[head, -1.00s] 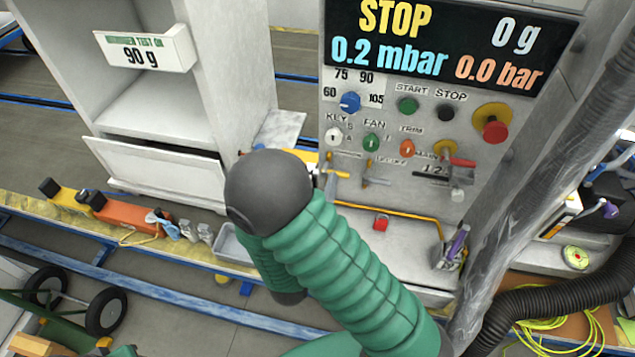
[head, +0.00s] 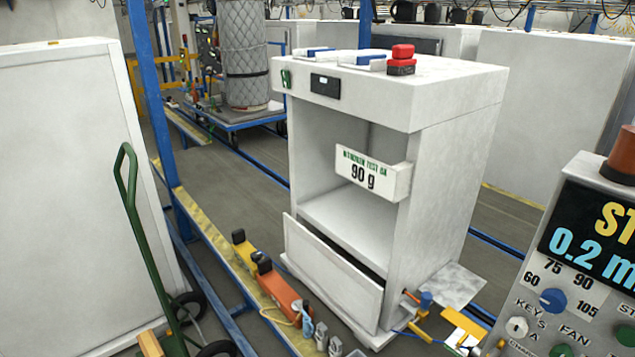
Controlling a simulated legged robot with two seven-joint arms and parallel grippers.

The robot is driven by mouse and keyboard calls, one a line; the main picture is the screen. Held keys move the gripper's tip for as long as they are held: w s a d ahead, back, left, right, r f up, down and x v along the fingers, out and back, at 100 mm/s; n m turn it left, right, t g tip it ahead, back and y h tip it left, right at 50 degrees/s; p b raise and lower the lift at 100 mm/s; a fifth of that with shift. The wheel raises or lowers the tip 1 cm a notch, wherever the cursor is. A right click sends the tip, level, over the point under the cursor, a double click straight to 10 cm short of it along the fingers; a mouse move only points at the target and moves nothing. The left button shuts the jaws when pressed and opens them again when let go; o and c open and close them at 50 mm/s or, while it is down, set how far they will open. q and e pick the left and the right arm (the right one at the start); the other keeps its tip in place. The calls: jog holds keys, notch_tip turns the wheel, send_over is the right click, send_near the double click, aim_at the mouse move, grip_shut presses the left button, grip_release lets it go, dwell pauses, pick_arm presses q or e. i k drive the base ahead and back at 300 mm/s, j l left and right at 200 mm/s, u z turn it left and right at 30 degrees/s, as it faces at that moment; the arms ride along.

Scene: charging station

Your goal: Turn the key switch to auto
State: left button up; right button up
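The key switch (head: 517,327) is a small white round knob at the lower right in the head view, on the grey control panel (head: 510,285). It sits under the word KEY, with the letters S and A beside it. A blue knob (head: 553,300) with a scale of numbers is just above and right of it. The panel is cut off by the right and bottom edges. Neither of my grippers is in view, so whether they are open or shut is hidden.
A white cabinet (head: 440,160) with an open front and a 90 g sign (head: 372,175) stands in the middle. Orange and yellow tools (head: 280,290) lie on the ledge left of it. A green hand cart (head: 135,215) stands at the left. A blue post (head: 150,90) rises behind it.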

aim_at(517, 327)
jog(key=k+l+z, duration=0.25)
jog(key=z, duration=0.15)
jog(key=k+l+z, duration=0.2)
jog(key=l+z, duration=0.2)
jog(key=k+l+z, duration=0.2)
jog(key=l+z, duration=0.2)
jog(key=j, duration=0.1)
